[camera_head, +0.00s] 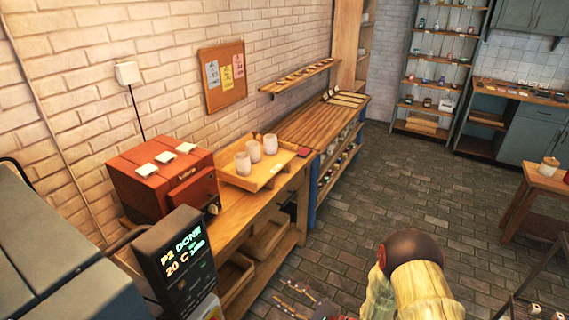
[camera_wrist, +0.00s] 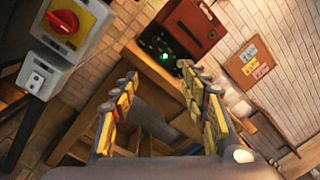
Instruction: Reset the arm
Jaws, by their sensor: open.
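My gripper (camera_wrist: 156,76) is in the wrist view with its two yellow-padded fingers spread apart. Nothing is between them, so it is open and empty. Beyond the fingertips are the wooden workbench and the red-brown kiln (camera_wrist: 197,28), both at some distance and tilted in this view. In the head view my arm rises at the bottom right of centre over the brick floor. What look like parts of my gripper's fingers show low at the bottom edge, left of the arm, apart from the bench.
In the head view, a wooden tray (camera_head: 236,171) with white cups stands beside the kiln (camera_head: 150,192). A dark display panel (camera_head: 176,262) is in front. A red-knob switch box (camera_wrist: 68,22) is at the wrist view's left. The floor (camera_head: 385,170) ahead is clear.

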